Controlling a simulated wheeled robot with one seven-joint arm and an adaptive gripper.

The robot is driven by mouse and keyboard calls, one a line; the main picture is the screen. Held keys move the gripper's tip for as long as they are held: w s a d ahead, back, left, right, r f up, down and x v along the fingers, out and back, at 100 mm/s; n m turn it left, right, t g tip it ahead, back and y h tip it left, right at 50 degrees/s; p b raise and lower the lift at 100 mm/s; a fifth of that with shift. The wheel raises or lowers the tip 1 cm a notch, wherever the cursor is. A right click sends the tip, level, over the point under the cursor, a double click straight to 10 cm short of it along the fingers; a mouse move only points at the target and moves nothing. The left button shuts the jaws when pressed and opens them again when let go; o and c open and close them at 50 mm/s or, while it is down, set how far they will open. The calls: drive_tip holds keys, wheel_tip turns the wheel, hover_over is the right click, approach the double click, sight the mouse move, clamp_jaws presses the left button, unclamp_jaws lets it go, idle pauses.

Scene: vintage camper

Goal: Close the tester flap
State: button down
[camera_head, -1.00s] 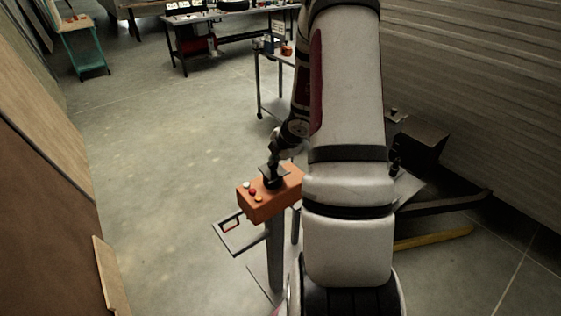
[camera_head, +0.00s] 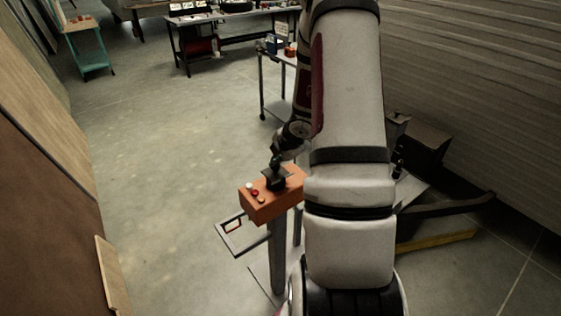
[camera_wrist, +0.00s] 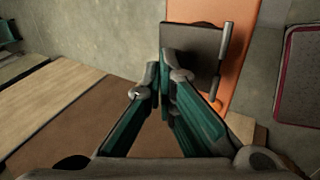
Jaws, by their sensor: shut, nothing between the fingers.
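The tester is an orange box (camera_head: 264,211) with a few small white, red and yellow buttons on top, standing on a grey post. In the wrist view its orange surface (camera_wrist: 238,75) runs along the upper right. A dark square flap (camera_wrist: 190,42) with a grey bar along its right side stands over that surface. My gripper (camera_wrist: 166,62) is shut and empty, its fingertips at the lower left edge of the flap; I cannot tell whether they touch. In the head view the flap and fingertips are small, dark and hard to separate.
A dark frame with a handle (camera_head: 240,236) juts out left of the post. A wheeled stand (camera_head: 277,100) is behind, workbenches (camera_head: 215,35) further back. Wooden boards (camera_head: 35,200) line the left; corrugated siding (camera_head: 480,80) is at the right. The floor left of the tester is clear.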

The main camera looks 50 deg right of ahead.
drive_tip(key=shift+s+a, duration=0.15)
drive_tip(key=shift+s, duration=0.55)
drive_tip(key=v, duration=1.2)
